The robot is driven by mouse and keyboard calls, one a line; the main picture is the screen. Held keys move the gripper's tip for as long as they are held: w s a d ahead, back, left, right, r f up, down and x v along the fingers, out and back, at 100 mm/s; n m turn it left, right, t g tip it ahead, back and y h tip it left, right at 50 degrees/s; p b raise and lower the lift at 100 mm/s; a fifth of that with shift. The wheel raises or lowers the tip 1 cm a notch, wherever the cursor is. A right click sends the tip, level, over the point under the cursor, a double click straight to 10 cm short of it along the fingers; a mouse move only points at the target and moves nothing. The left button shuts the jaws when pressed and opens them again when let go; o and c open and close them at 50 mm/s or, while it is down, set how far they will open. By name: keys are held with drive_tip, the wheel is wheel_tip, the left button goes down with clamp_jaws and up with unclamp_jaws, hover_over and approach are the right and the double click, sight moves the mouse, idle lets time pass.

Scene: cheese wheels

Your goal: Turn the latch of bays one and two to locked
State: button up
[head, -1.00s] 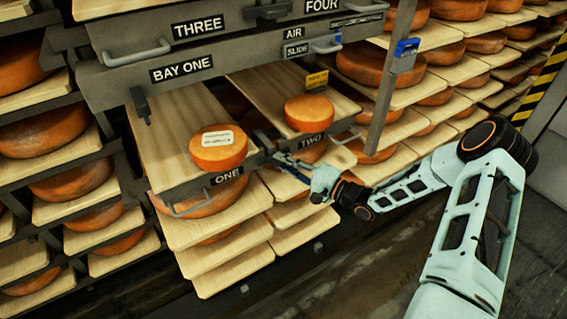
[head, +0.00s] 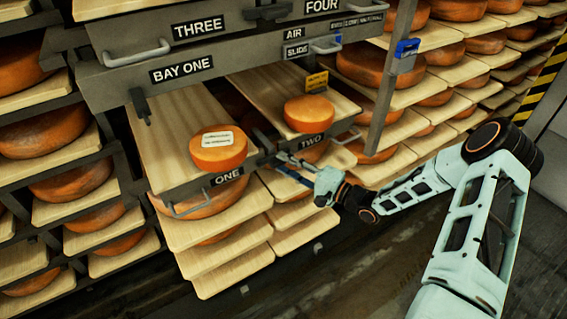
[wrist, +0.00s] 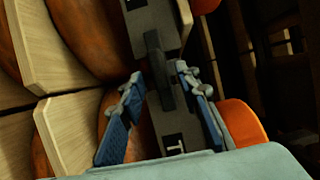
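A dark bar-shaped latch handle (wrist: 160,68) stands on the grey front of the drawer marked TWO, in the wrist view. My gripper (wrist: 162,78) is open, with one blue-padded finger on either side of the handle; I cannot tell whether either finger touches it. In the head view my gripper (head: 279,163) is at the drawer fronts between the ONE label (head: 227,178) and the TWO label (head: 311,142). A dark latch (head: 264,141) shows just behind its fingers, partly hidden. Another dark latch (head: 140,104) hangs below the BAY ONE label (head: 181,69).
Cheese wheels (head: 219,153) (head: 309,114) sit on the boards of both drawers. A metal drawer handle (head: 205,203) sticks out at ONE. A grey upright post (head: 387,85) stands right of TWO. The floor in front (head: 345,270) is clear.

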drive_tip(key=v, duration=1.1)
